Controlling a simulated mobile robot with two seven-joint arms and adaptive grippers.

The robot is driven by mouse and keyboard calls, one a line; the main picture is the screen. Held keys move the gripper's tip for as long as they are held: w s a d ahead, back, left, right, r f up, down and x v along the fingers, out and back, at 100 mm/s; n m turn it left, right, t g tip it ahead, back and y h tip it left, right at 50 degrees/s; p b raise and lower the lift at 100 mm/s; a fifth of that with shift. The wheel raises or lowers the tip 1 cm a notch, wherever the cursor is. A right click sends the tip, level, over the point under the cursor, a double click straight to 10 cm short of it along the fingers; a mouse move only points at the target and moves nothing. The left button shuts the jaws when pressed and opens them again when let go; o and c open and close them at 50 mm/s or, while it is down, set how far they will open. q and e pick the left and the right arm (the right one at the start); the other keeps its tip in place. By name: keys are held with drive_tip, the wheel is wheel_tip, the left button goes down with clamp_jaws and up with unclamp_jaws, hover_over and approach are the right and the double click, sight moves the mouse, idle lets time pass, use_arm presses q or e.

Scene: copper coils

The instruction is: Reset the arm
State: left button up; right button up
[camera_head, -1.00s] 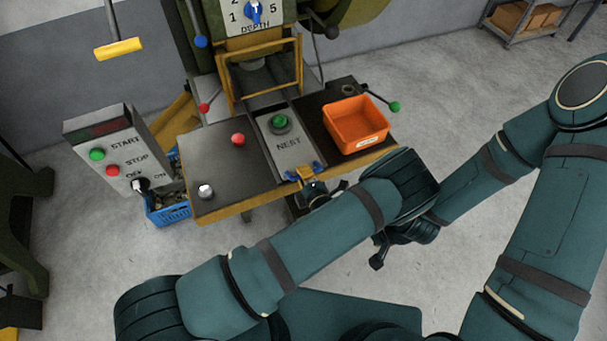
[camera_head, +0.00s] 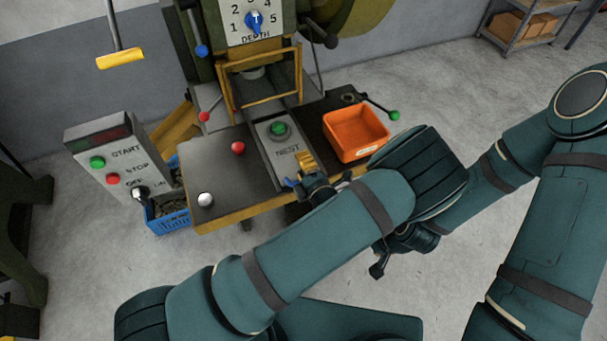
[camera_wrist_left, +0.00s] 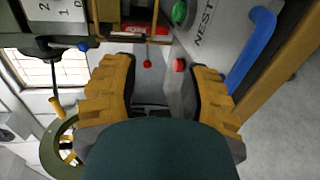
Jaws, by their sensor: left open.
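My left gripper (camera_head: 306,163) has yellow fingers and is over the front end of the grey NEST plate (camera_head: 288,152). Its fingers stand apart in the left wrist view (camera_wrist_left: 162,70), with nothing held between them. A blue handle (camera_head: 291,183) at the plate's front edge is partly hidden by the gripper; it also shows in the left wrist view (camera_wrist_left: 251,48), right of the fingers and apart from them. My right gripper (camera_head: 379,268) is low beside my left forearm, partly hidden and dark; its jaws cannot be made out.
An orange bin (camera_head: 357,133) stands on the bench right of the plate, close to my left wrist. A control box (camera_head: 118,160) and a blue crate (camera_head: 168,220) are at left. Red and green ball levers flank the press. The floor at right is partly clear.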

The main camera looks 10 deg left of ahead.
use_arm(q)
drive_tip(key=shift+r, duration=0.5)
